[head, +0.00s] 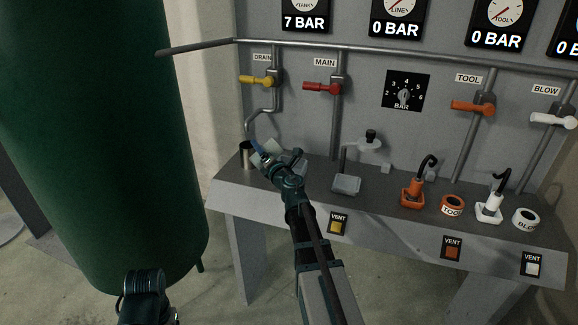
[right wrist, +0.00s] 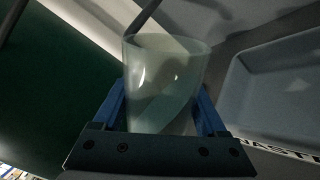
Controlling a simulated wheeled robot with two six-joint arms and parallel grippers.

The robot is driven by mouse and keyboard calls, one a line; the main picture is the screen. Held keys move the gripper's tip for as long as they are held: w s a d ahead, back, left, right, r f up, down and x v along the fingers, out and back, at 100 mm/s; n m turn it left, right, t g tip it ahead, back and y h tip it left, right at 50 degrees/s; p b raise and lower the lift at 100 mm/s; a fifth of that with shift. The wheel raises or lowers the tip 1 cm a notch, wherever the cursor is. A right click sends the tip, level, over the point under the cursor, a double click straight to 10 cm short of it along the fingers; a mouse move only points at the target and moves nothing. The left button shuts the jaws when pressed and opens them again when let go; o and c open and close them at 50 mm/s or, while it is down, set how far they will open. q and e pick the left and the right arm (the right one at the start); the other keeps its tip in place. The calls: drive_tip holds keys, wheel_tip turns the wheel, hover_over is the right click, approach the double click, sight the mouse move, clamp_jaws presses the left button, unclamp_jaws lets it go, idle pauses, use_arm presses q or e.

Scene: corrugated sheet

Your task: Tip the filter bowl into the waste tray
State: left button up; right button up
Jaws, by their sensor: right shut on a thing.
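The filter bowl (right wrist: 165,85) is a clear, pale cup in the right wrist view. It stands between the two blue fingers of my right gripper (head: 263,152), which is shut on it. A slanted darker area shows inside the bowl; I cannot tell if it is liquid. The waste tray (right wrist: 285,85), grey with a raised rim and a WASTE label, is to the right of the bowl in that view, and the bowl is apart from it. In the head view the gripper hides most of the bowl and the spot around it. My left gripper is out of view.
A green tank (head: 95,140) fills the left.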

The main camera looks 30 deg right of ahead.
drive_tip(key=shift+r+m+p, duration=0.5)
drive_tip(key=shift+m, duration=0.4)
drive_tip(key=shift+f+m+b, duration=0.3)
drive_tip(key=shift+m+b, duration=0.05)
drive_tip(key=shift+m, duration=0.45)
idle(0.7)
drive_tip(key=shift+d+r+m+p, duration=0.45)
drive_tip(key=shift+d+m, duration=0.25)
drive_tip(key=shift+m, duration=0.2)
idle(0.4)
drive_tip(key=shift+d+f+m+b, duration=0.15)
drive_tip(key=shift+f+m+b, duration=0.15)
drive_tip(key=shift+m, duration=0.4)
idle(0.5)
drive_tip(key=shift+r+n+p, duration=0.35)
drive_tip(key=shift+n+p, duration=0.05)
drive_tip(key=n, duration=0.1)
drive_tip(key=a+n, duration=0.1)
drive_tip(key=n, duration=0.1)
drive_tip(key=shift+a+f+b, duration=0.3)
drive_tip(key=shift+f+b, duration=0.05)
drive_tip(key=shift+b, duration=0.05)
